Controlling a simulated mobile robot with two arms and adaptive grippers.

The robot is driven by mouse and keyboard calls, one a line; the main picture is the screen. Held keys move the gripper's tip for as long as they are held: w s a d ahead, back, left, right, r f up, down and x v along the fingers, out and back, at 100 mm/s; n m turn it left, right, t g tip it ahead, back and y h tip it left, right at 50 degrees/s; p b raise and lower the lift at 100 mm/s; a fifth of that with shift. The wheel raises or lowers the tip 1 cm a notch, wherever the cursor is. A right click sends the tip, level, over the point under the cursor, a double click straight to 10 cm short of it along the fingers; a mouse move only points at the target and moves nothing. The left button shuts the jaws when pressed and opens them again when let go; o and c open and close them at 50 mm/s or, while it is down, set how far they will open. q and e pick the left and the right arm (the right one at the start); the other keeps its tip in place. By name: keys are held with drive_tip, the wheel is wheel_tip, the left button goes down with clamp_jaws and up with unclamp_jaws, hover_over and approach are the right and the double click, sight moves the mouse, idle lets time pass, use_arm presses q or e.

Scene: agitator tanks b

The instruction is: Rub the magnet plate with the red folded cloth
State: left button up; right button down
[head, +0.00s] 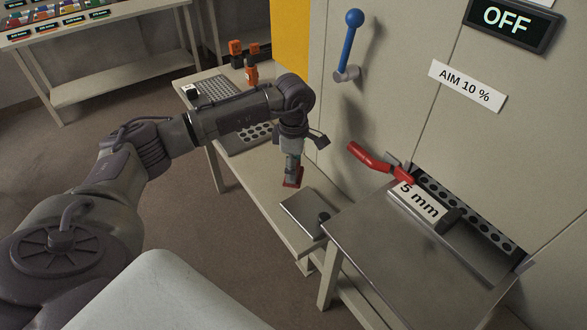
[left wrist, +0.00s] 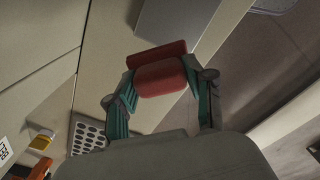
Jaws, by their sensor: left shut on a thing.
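My left gripper (head: 292,168) is shut on the red folded cloth (head: 293,178), which hangs below its fingers over the low bench. In the left wrist view the gripper (left wrist: 158,88) has its two green fingers at either side of the red cloth (left wrist: 160,74). The flat grey plate (head: 302,212), which looks like the magnet plate, lies on the bench to the right of the cloth and nearer. It also shows in the left wrist view (left wrist: 172,20), beyond the cloth. The cloth appears apart from the plate; I cannot tell whether it touches the bench. My right gripper is out of view.
The bench (head: 240,170) also holds perforated plates (head: 213,90) and orange-and-black items (head: 250,72). A metal table (head: 400,245) stands close at the right. A cabinet wall with a blue lever (head: 348,45) and a red handle (head: 370,158) rises behind.

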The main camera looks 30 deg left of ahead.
use_arm(q)
drive_tip(key=shift+r+p, duration=0.75)
drive_tip(key=shift+r, duration=0.8)
